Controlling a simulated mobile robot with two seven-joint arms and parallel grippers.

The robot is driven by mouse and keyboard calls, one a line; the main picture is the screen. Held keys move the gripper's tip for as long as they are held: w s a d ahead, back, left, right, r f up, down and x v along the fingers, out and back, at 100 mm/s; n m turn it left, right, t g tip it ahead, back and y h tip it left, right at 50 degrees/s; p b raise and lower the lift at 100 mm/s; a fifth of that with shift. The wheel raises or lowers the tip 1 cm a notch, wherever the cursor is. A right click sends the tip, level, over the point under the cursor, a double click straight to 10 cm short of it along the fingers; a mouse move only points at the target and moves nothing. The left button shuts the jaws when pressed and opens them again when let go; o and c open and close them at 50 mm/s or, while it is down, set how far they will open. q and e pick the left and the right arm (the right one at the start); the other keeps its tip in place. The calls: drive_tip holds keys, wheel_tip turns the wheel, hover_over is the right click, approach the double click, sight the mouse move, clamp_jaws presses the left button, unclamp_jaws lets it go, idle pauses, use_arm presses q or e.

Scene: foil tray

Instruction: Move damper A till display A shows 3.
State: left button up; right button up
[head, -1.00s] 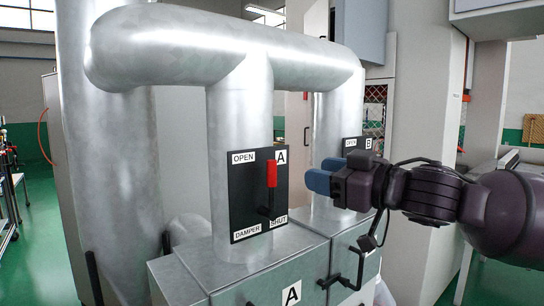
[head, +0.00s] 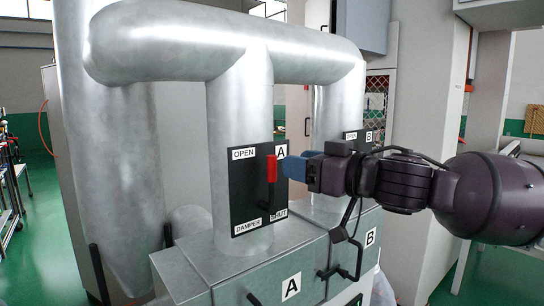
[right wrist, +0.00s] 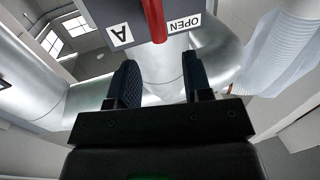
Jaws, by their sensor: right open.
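Damper A's black plate (head: 241,190) is on the middle vertical duct, marked OPEN at top left, DAMPER at bottom left and SHUT at bottom right. Its red-gripped lever (head: 271,170) points up; the red grip also shows in the right wrist view (right wrist: 154,18). My right gripper (head: 285,168) has its blue fingers close to the right of the red grip. In the right wrist view its fingers (right wrist: 160,82) are apart with nothing between them, and the red grip is ahead of the gap. Contact is not visible. My left gripper and display A are not in view.
Damper B's plate (head: 355,139) is partly hidden behind my right arm. Metal boxes labelled A (head: 291,287) and B (head: 370,237) stand below, with black handles. A large duct (head: 115,190) rises at left and a horizontal duct (head: 180,45) crosses above.

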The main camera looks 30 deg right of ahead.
sight(276, 157)
drive_tip(key=shift+x, duration=3.6)
drive_tip(key=shift+d, duration=0.1)
clamp_jaws()
